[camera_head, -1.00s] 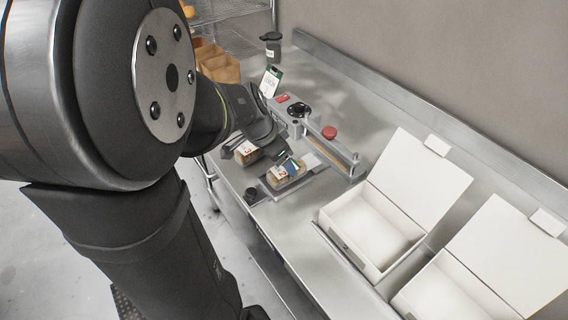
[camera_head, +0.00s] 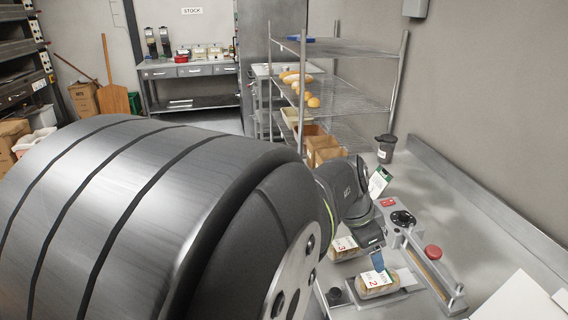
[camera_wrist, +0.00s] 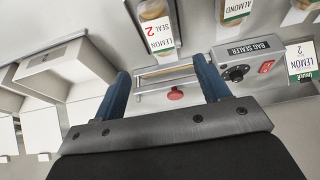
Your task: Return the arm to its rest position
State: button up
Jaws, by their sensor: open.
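My gripper (camera_head: 377,261) is low over the steel bench, beside the bag sealer (camera_head: 436,270). In the wrist view my gripper (camera_wrist: 162,68) shows two blue fingers wide apart with nothing held between them; part of the sealer shows beyond them. A bag labelled 2 (camera_head: 372,292) lies on the sealer's tray close to the fingertips in the head view. It also shows in the wrist view (camera_wrist: 153,12), beyond the fingers and apart from them. My arm fills much of the head view and hides part of the bench.
A bag labelled 3 (camera_head: 345,254) lies behind the gripper. A card (camera_head: 379,182) and dark cup (camera_head: 386,149) stand farther back. White open boxes (camera_wrist: 76,66) stand along the bench. The sealer has a red knob (camera_head: 433,252).

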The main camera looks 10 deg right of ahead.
aim_at(379, 278)
jog(key=x, duration=1.2)
jog(key=shift+r, duration=1.05)
jog(key=shift+f, duration=0.1)
